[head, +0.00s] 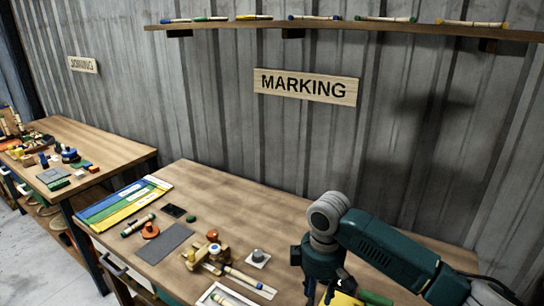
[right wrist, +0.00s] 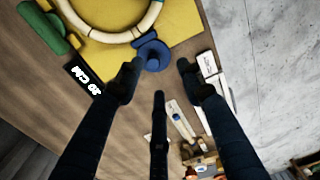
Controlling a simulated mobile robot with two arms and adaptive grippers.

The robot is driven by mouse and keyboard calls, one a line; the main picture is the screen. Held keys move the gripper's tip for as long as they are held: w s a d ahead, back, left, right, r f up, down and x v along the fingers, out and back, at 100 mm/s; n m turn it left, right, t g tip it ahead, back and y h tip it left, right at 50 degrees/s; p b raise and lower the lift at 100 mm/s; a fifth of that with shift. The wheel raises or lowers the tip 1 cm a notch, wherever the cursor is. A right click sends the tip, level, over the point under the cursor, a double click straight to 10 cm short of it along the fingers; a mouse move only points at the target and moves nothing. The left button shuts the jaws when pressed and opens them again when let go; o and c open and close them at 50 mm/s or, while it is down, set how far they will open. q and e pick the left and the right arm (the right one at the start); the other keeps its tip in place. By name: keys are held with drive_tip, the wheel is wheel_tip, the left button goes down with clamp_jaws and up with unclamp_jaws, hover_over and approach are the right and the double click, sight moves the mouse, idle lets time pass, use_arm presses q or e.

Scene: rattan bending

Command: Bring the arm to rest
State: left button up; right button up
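My right arm comes in from the right in the head view, with its gripper (head: 326,291) pointing down over the right part of the marking table (head: 195,172). A blue round piece (right wrist: 152,54) shows just beyond the fingertips, and a pale rattan ring (right wrist: 90,30) lies on a yellow board (right wrist: 185,22). Whether the fingers touch anything below cannot be told. My left gripper is not in view.
A green cylinder (right wrist: 40,28) and a black label (right wrist: 84,76) lie near the ring. Mats (head: 120,203), a grey sheet (head: 165,243) and a wooden jig (head: 205,255) lie on the table. A shelf (head: 350,24) runs above; another table (head: 95,140) stands left.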

drive_tip(key=s+a+f+m+t+y, duration=0.1)
drive_tip(key=s+a+f+y, duration=0.1)
drive_tip(key=s+a+f, duration=0.4)
drive_tip(key=s+a+f+m+y, duration=0.1)
drive_tip(key=s+a+f, duration=0.25)
drive_tip(key=s, duration=0.35)
drive_tip(key=s+d+f+m+t+h, duration=0.1)
drive_tip(key=s+d+m+t+h, duration=0.2)
drive_tip(key=s+d+m, duration=0.9)
drive_tip(key=s+d+f+n+g+b, duration=0.1)
drive_tip(key=s+d+f+n+b, duration=0.15)
drive_tip(key=f, duration=1.35)
drive_tip(key=s+d+f+n+g+b, duration=0.1)
drive_tip(key=s+d+f+n+b, duration=0.15)
drive_tip(key=f, duration=1.45)
drive_tip(key=s+d+f+g+b, duration=0.1)
drive_tip(key=s+d+f+b, duration=0.1)
drive_tip(key=s+f, duration=1.4)
drive_tip(key=shift+s+f+b, duration=0.35)
drive_tip(key=shift+f+b, duration=0.35)
drive_tip(key=shift+f, duration=0.05)
